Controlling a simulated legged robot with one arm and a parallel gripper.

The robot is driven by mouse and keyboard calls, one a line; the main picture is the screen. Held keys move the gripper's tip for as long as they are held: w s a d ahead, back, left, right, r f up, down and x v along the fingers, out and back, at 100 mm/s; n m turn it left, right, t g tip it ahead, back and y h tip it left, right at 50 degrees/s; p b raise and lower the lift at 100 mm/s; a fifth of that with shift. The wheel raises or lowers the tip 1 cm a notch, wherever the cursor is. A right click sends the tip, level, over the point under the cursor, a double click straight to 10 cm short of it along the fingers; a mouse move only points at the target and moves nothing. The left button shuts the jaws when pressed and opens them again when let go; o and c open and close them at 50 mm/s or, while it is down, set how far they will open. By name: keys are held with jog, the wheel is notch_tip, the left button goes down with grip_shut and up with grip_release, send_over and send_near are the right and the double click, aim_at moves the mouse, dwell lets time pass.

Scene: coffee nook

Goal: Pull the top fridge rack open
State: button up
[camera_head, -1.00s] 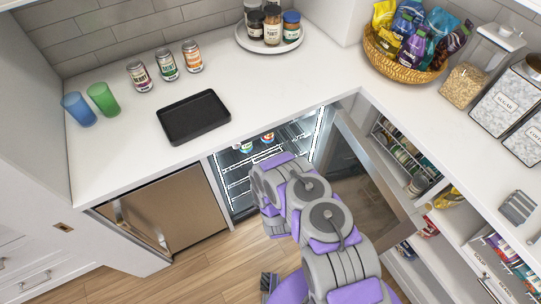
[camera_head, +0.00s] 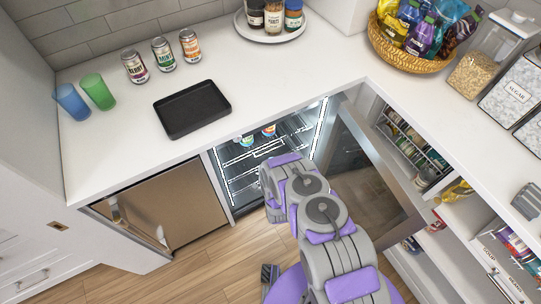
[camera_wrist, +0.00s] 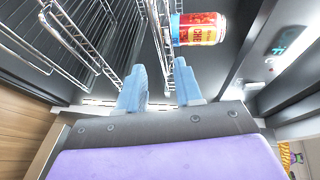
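The small fridge under the counter stands open, with its door (camera_head: 365,185) swung out to the right. Its top wire rack (camera_head: 240,158) shows in the head view, with a couple of cans near the back. In the wrist view, wire racks (camera_wrist: 85,42) run along the left and middle, and a red and yellow can (camera_wrist: 198,29) lies sideways in the picture. My gripper (camera_wrist: 160,88) is open, its two blue fingers apart and pointing into the fridge near the wires. Whether a wire lies between the fingertips is unclear. In the head view my arm hides the gripper.
The counter above holds a black tray (camera_head: 192,108), cans, two cups and a basket of snacks (camera_head: 412,58). Open pantry shelves (camera_head: 460,215) stand right of the fridge door. A brown cabinet front (camera_head: 165,205) is at left. Wood floor (camera_head: 225,265) is clear in front.

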jog(key=b+x, duration=0.1)
jog(key=x, duration=0.6)
jog(key=shift+w+b, duration=0.2)
jog(key=shift+b, duration=0.2)
grip_shut()
jog(key=shift+s+d, duration=0.1)
dwell(0.9)
